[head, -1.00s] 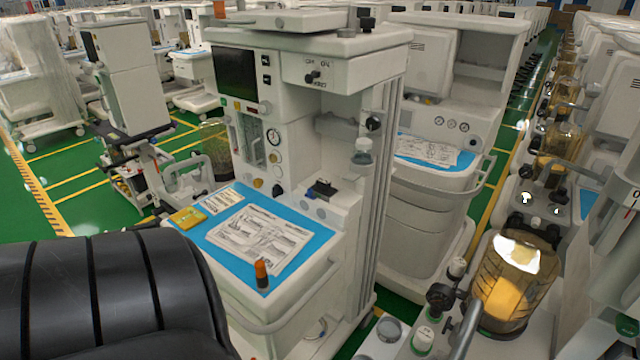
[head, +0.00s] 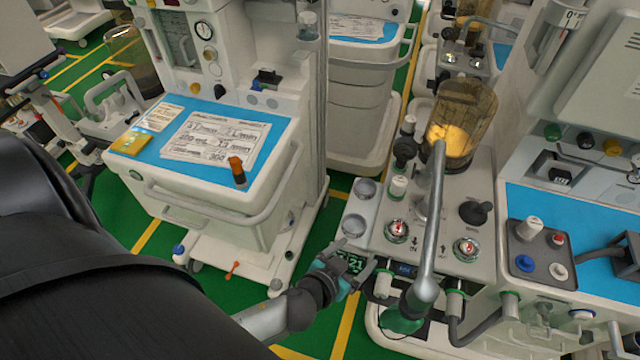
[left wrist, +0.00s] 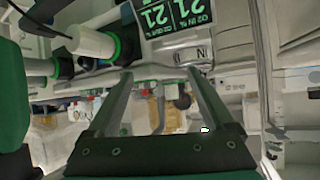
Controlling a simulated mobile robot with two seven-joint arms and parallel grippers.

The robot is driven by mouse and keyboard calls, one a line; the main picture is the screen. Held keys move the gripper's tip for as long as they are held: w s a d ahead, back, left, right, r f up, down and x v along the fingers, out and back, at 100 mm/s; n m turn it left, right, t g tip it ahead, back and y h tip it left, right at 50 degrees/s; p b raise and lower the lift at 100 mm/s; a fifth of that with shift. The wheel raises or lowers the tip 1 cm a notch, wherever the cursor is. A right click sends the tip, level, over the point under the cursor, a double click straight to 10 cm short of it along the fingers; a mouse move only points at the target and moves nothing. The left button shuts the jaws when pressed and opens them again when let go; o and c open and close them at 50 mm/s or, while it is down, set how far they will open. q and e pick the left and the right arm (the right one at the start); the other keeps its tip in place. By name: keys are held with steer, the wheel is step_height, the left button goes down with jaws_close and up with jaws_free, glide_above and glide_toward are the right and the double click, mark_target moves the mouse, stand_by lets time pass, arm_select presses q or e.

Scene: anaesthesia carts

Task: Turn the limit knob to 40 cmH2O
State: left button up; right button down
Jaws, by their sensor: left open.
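A grey panel (head: 440,262) with several knobs and fittings stands right of centre in the head view. It carries a black round knob (head: 476,212) and two round red-and-white parts, one on the left (head: 397,230) and one on the right (head: 466,248). I cannot tell which is the limit knob, and no 40 mark is readable. My left gripper (head: 357,272) is at the panel's front left edge, below the knobs. In the left wrist view its two fingers (left wrist: 160,76) are spread with nothing between them. My right gripper is not in view.
An amber canister (head: 462,125) and a grey curved tube (head: 432,220) rise from the panel. A small display (left wrist: 168,17) reading 21 is close ahead of the fingers. A cart with a blue top (head: 272,130) stands left; green floor shows between.

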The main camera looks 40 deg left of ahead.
arm_select(q)
steer(key=s+a+f+g, duration=0.1)
steer(key=s+f, duration=0.1)
steer(key=f, duration=0.2)
steer(key=s+a+f+g+b, duration=0.1)
steer(key=s+f, duration=0.1)
steer(key=f, duration=0.3)
steer(key=shift+s+a+y, duration=0.15)
steer(key=shift+s+y, duration=0.1)
steer(key=shift+y, duration=0.05)
steer(key=shift+r, duration=0.1)
